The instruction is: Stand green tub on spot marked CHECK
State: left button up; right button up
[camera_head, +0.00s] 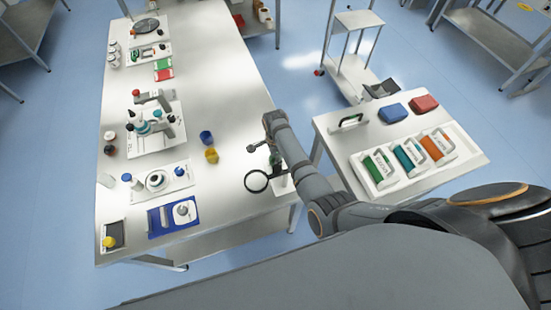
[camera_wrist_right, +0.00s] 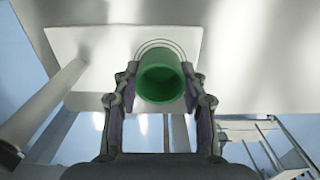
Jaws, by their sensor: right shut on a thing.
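The green tub (camera_wrist_right: 161,82) is between the two fingers of my right gripper (camera_wrist_right: 160,88), which is shut on it. Its open mouth faces the wrist camera. Behind it is a white card (camera_wrist_right: 85,48) with thin ring lines partly hidden by the tub. I cannot read any CHECK lettering, nor tell whether the tub touches the card. In the head view my right gripper (camera_head: 273,158) is at the right edge of the long table, over the white card (camera_head: 283,184); the tub shows only as a small green patch there. My left gripper is not in view.
A black-rimmed round lens (camera_head: 257,181) is just left of the card. Blue (camera_head: 206,137) and yellow (camera_head: 211,155) tubs stand farther left on the steel table (camera_head: 220,90). A side table (camera_head: 340,150) at right holds coloured boxes and a labelled tray.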

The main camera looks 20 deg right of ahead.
jog(key=o, duration=1)
jog(key=shift+c, duration=0.2)
notch_tip(320, 180, up, 12)
jog(key=p, duration=0.7)
jog(key=shift+r, duration=0.1)
